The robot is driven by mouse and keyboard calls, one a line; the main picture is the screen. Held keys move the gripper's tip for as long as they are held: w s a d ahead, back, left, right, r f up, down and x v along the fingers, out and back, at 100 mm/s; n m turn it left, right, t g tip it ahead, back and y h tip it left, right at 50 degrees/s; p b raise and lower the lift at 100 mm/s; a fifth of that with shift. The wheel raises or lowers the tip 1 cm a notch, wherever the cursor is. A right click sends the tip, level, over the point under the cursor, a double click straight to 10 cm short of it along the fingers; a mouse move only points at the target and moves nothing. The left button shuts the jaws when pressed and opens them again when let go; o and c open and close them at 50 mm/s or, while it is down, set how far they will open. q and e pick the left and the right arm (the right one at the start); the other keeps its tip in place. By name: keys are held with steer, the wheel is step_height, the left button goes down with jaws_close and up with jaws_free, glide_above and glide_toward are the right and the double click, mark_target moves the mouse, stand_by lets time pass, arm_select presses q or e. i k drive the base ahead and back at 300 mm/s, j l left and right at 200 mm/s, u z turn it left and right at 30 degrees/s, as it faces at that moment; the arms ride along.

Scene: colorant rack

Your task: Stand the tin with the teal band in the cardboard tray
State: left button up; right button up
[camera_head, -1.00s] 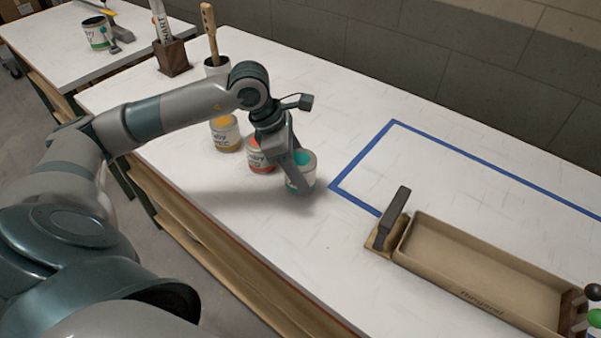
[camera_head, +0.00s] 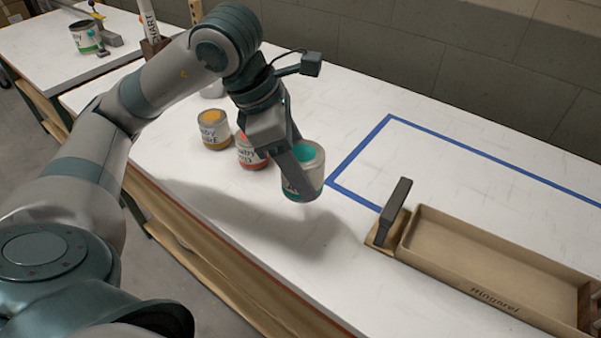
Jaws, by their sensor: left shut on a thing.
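The tin with the teal band (camera_head: 313,174) is held upright in my left gripper (camera_head: 302,170), which is shut on its side. Its top shows teal, and the tin looks lifted above the white table. The gripper finger hides part of its label. The cardboard tray (camera_head: 463,286) is at the lower right, with its inside empty where it shows. The tin is to the left of the tray and apart from it. My right gripper is not in view.
An orange-red tin (camera_head: 250,152) and a yellow tin (camera_head: 214,130) stand left of the held tin. A wooden block with a dark upright plate (camera_head: 393,215) stands at the tray's left end. Blue tape (camera_head: 358,150) outlines an area behind.

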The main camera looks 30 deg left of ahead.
mark_target(426, 245)
steer(key=j+z, duration=0.3)
steer(key=z, duration=0.15)
steer(key=j+z, duration=0.3)
steer(key=z, duration=0.15)
steer(key=k, duration=0.05)
